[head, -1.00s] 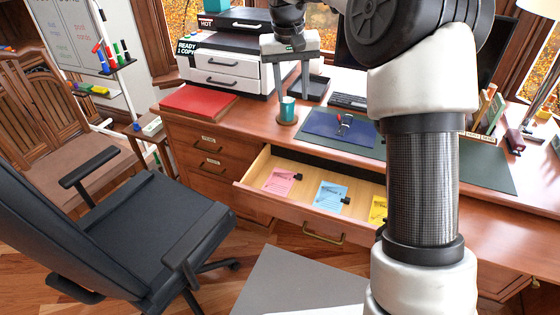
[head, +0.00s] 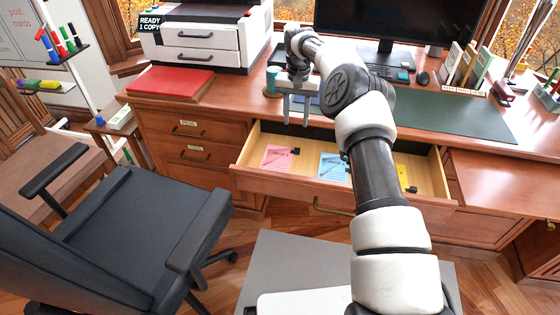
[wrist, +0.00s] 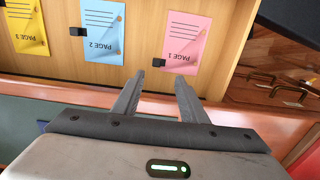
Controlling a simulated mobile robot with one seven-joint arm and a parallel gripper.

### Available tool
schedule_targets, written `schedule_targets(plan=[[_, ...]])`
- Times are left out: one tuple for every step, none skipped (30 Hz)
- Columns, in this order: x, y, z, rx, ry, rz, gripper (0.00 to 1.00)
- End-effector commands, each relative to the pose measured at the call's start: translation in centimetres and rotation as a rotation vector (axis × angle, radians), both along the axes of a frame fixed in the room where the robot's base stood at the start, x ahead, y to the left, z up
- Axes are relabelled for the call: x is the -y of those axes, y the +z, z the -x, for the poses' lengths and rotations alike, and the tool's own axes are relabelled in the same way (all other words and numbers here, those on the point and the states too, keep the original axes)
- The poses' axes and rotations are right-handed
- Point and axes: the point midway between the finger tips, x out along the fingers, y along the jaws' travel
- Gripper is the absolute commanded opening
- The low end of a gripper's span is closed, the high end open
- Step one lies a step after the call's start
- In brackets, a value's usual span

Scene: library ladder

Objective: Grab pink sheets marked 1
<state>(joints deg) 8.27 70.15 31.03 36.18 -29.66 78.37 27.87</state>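The pink sheets marked PAGE 1 (head: 276,158) lie at the left in the open desk drawer (head: 240,172), with a black clip at one edge. In the wrist view the pink sheets (wrist: 187,40) lie ahead of the fingertips, a little right of centre, with the clip (wrist: 158,62) close by. My gripper (head: 296,124) hangs over the back of the drawer, fingers pointing down. In the wrist view my gripper (wrist: 157,78) has its fingers apart with nothing between them.
Blue sheets marked PAGE 2 (wrist: 103,30) and yellow sheets (wrist: 27,28) lie beside the pink ones in the drawer. A black office chair (head: 120,220) stands left of the drawer. A red folder (head: 170,83) and a teal cup (head: 271,80) are on the desk.

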Motion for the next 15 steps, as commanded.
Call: schedule_targets(plan=[[0.0, -1.6, 0.1, -0.004, 0.0, -0.001, 0.39], [0.0, -2.3, 0.1, -0.003, 0.001, -0.001, 0.39], [0.0, -3.2, 0.1, -0.003, 0.0, -0.002, 0.39], [0.0, -3.8, 0.1, -0.004, 0.0, -0.001, 0.39], [0.1, -4.5, 0.1, -0.004, 0.0, 0.0, 0.39], [0.1, -5.2, 0.1, -0.003, -0.001, -0.002, 0.39], [0.0, -5.8, 0.0, -0.003, 0.0, -0.002, 0.39], [0.1, -6.3, 0.0, -0.003, 0.0, -0.002, 0.39], [0.1, -6.9, 0.0, -0.002, 0.0, -0.001, 0.39], [0.1, -7.2, 0.0, -0.002, 0.0, -0.001, 0.39], [0.1, -7.5, 0.0, -0.002, 0.0, -0.001, 0.39], [0.1, -7.8, 0.0, -0.001, 0.001, -0.001, 0.39], [0.0, -8.0, 0.0, 0.0, 0.001, 0.0, 0.39], [0.1, -8.1, 0.0, 0.0, 0.001, 0.0, 0.39], [0.1, -8.2, 0.0, 0.0, 0.001, 0.0, 0.39]])
